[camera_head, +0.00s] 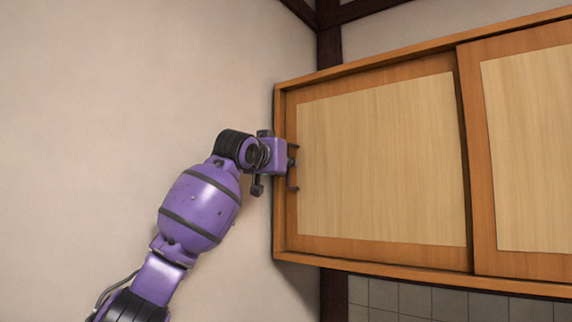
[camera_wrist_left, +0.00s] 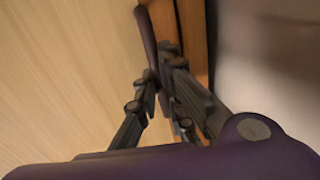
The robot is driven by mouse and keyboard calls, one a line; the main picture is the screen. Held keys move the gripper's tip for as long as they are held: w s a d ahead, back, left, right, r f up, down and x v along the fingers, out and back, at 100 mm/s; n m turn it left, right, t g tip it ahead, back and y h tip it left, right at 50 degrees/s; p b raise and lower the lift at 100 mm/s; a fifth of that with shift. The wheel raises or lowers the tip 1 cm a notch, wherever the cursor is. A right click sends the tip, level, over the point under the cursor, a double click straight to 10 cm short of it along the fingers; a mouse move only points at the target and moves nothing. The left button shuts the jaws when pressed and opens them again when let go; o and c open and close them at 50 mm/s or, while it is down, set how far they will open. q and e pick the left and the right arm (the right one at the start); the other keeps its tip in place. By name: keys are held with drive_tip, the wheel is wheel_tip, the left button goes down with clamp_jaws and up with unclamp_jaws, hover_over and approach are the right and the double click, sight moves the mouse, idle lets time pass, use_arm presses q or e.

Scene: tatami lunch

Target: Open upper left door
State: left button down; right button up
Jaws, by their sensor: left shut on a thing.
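The upper left door (camera_head: 385,160) is a pale wood panel in an orange-brown frame, at the left end of the wall cabinet. Its left edge lies close against the cabinet's left side, and I see no opening there. A dark handle (camera_wrist_left: 147,30) stands near that edge, partly hidden by the fingers. My left gripper (camera_head: 291,169) is at the handle, with its fingers shut on it; the fingers (camera_wrist_left: 155,88) also show around the bar in the left wrist view. My right gripper is not in view.
A second sliding door (camera_head: 530,140) stands to the right, with its frame beside the left door's right edge. Bare plaster wall (camera_head: 120,90) fills the left side. A dark wooden post (camera_head: 330,45) and grey tiles (camera_head: 415,300) show above and below the cabinet.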

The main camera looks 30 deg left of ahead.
use_arm(q)
approach(429, 156)
drive_tip(key=w, duration=0.5)
drive_tip(key=shift+a, duration=0.35)
drive_tip(key=c, duration=1.8)
unclamp_jaws()
drive_tip(key=shift+w, duration=0.15)
drive_tip(key=shift+c, duration=0.2)
drive_tip(key=s+d, duration=0.1)
drive_tip(key=s, duration=1.1)
drive_tip(key=shift+d, duration=0.2)
